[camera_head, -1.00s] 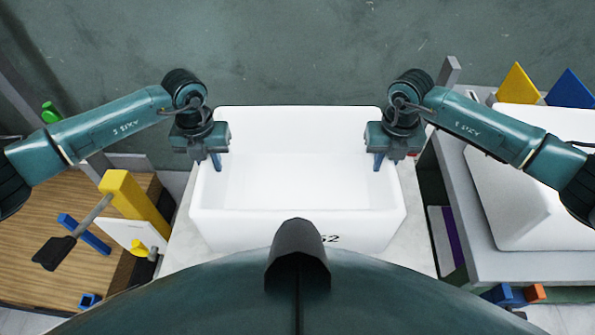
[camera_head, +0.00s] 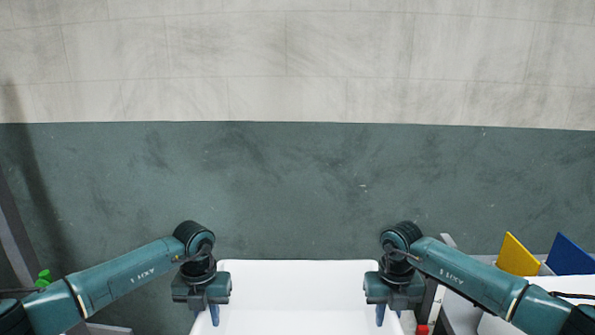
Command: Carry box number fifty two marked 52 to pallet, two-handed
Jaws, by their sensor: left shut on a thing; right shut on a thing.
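The white open-topped box (camera_head: 297,300) shows at the bottom centre, cut off by the lower edge, so its front face and any number on it are out of view now. My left gripper (camera_head: 213,315) is shut on the box's left rim. My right gripper (camera_head: 380,315) is shut on its right rim, level with the left one. The inside of the box that shows looks empty. No pallet can be made out in this view.
A yellow wedge (camera_head: 517,256) and a blue wedge (camera_head: 570,256) stand at the right, behind a white object (camera_head: 492,324). A green item (camera_head: 43,278) is at the far left. A green-and-pale wall (camera_head: 290,180) fills the background.

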